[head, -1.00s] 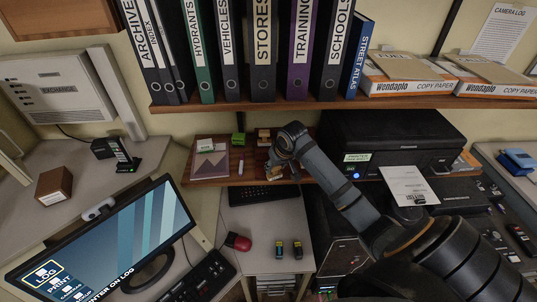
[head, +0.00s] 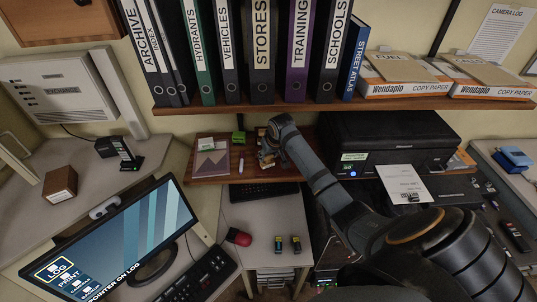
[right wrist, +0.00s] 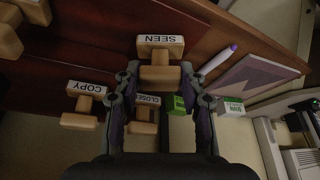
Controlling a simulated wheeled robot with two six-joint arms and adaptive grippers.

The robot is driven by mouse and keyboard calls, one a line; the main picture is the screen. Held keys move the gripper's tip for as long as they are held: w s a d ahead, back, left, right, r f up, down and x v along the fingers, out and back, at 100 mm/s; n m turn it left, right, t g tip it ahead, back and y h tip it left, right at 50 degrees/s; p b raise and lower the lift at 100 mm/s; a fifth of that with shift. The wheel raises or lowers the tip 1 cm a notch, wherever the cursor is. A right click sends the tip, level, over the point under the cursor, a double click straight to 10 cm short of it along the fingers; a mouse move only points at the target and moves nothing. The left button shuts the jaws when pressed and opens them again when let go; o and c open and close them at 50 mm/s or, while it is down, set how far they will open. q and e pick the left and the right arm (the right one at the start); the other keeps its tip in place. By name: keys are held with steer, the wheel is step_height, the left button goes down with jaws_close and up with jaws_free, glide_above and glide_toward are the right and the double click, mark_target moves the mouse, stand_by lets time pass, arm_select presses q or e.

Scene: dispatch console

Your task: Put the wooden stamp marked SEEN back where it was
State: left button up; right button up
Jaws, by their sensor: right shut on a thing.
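The wooden SEEN stamp (right wrist: 160,54) is between the fingers of my right gripper (right wrist: 159,80) in the right wrist view, its label facing the camera. The gripper is shut on it. In the head view my right gripper (head: 268,155) is over the small wooden shelf (head: 226,178), left of the printer, and the stamp there is too small to make out. I cannot tell whether the stamp touches the shelf. The COPY stamp (right wrist: 85,106) and the CLOSED stamp (right wrist: 146,114) stand close by in the right wrist view. My left gripper is not in view.
A green box (right wrist: 177,104) stands beside the CLOSED stamp. A purple-tipped marker (right wrist: 218,60) and a notebook (right wrist: 258,73) lie on the shelf. More wooden stamps (right wrist: 10,40) show at the upper left of the wrist view. A binder shelf (head: 300,107) overhangs, and the printer (head: 385,140) stands at the right.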

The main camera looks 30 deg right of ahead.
steer(key=o, duration=0.9)
steer(key=shift+w+f, duration=0.1)
steer(key=shift+f, duration=0.1)
steer(key=shift+r, duration=0.25)
steer(key=b+v, duration=0.2)
steer(key=v, duration=0.5)
steer(key=shift+r, duration=0.2)
